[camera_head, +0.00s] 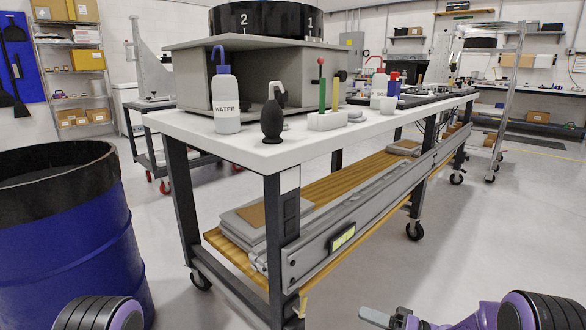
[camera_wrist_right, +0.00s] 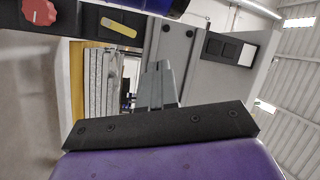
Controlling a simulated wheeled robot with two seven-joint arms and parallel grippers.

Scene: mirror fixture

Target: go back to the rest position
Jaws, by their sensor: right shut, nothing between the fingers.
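My right gripper (camera_head: 376,316) is at the bottom of the head view, in front of the white workbench (camera_head: 215,135) and apart from it. It is shut and empty. In the right wrist view its grey fingers (camera_wrist_right: 158,82) are together, pointing toward the bench's dark frame and lower shelf. Only a purple and black part of my left arm shows at the bottom left of the head view. The left gripper is out of view.
A blue drum (camera_head: 70,240) with a black rim stands close at the left. The bench carries a water bottle (camera_head: 226,105), a black bulb blower (camera_head: 272,122) and a white holder (camera_head: 327,121). Open floor (camera_head: 480,240) lies to the right of the bench.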

